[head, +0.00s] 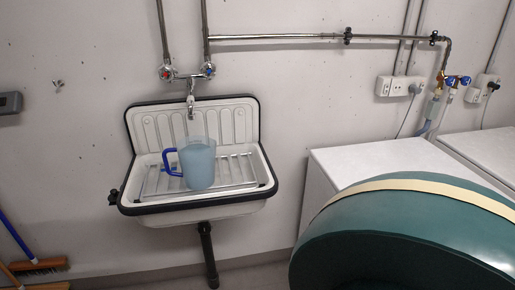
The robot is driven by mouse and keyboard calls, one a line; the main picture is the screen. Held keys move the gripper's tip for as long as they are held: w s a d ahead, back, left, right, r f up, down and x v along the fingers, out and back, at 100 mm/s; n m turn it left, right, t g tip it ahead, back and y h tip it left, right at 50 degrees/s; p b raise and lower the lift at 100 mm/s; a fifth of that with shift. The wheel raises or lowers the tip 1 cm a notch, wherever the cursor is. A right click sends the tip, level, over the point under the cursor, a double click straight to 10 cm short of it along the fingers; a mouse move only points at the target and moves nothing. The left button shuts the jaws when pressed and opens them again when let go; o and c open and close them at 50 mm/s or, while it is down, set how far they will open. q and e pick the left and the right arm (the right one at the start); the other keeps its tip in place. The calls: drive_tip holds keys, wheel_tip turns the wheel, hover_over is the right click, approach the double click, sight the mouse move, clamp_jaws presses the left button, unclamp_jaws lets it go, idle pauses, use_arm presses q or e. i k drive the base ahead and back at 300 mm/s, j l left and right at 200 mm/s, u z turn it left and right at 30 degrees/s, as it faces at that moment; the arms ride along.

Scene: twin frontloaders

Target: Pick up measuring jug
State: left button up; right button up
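The measuring jug (200,167) is a translucent light-blue jug with a dark blue handle (170,161) on its left side. It stands upright on the metal rack (238,170) across the wall sink, below the tap (191,92). The sink (205,210) is white with a black rim. Neither of my grippers shows in the head view.
A large dark green rounded object with a cream band (400,240) fills the lower right. Behind it are white box-shaped units (370,158). Brooms (38,266) lean at the lower left. Pipes and sockets (400,86) line the wall. The floor before the sink is mostly out of view.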

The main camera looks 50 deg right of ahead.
sight(190, 164)
drive_tip(key=z, duration=1.2)
